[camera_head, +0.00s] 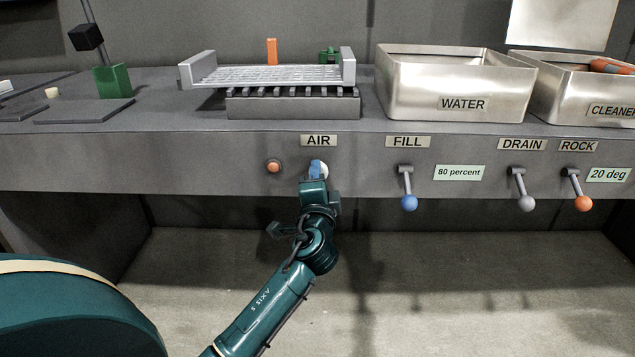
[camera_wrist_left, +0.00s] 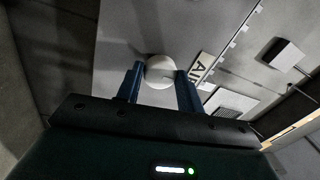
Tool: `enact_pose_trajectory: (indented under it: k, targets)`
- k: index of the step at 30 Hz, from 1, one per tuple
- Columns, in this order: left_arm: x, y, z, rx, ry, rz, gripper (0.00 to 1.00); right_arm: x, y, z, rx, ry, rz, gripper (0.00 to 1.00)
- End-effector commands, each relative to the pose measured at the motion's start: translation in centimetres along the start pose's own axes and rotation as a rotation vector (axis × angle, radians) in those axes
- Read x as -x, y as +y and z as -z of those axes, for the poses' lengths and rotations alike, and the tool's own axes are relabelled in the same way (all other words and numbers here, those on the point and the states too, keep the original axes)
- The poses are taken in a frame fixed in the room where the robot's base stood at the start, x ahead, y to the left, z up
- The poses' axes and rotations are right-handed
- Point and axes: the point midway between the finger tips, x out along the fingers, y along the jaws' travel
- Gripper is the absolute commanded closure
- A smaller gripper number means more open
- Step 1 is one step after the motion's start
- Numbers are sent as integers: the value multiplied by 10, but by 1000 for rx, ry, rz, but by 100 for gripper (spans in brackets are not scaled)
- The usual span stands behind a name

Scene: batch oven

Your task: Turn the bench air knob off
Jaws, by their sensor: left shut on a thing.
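The AIR knob (camera_head: 323,171) is a round, pale knob on the bench's front panel, just under the AIR label (camera_head: 319,140). My left gripper (camera_head: 316,168) reaches up to it from below and its blue fingers cover part of it. In the left wrist view the white knob (camera_wrist_left: 159,71) sits between the tips of the two blue fingers of my left gripper (camera_wrist_left: 160,80), which are shut on it. The knob's pointer or mark cannot be made out, so its setting cannot be told. My right gripper is not in view.
An orange button (camera_head: 273,166) is just left of the knob. The FILL lever (camera_head: 407,188), DRAIN lever (camera_head: 521,188) and ROCK lever (camera_head: 577,189) hang to the right. A wire rack (camera_head: 270,76) and the WATER bin (camera_head: 455,84) stand on the bench above. The space below the panel is free.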

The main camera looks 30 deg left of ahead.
Motion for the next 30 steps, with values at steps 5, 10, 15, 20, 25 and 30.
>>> enact_pose_trajectory:
  k: [5, 10, 15, 20, 25, 30]
  targets:
    - [-1, -1, -1, 7, -3, 1, 86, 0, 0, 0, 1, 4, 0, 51]
    - [-1, -1, -1, 7, -3, 1, 86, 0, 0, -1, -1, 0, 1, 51]
    - [0, -1, -1, 6, -2, 1, 51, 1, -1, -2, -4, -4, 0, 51]
    - [0, 0, 0, 5, -1, 0, 41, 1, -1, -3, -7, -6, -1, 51]
    - [0, 0, 0, 4, -1, 0, 41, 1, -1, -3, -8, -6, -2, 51]
    - [10, 1, 1, 5, 1, -2, 41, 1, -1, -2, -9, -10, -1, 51]
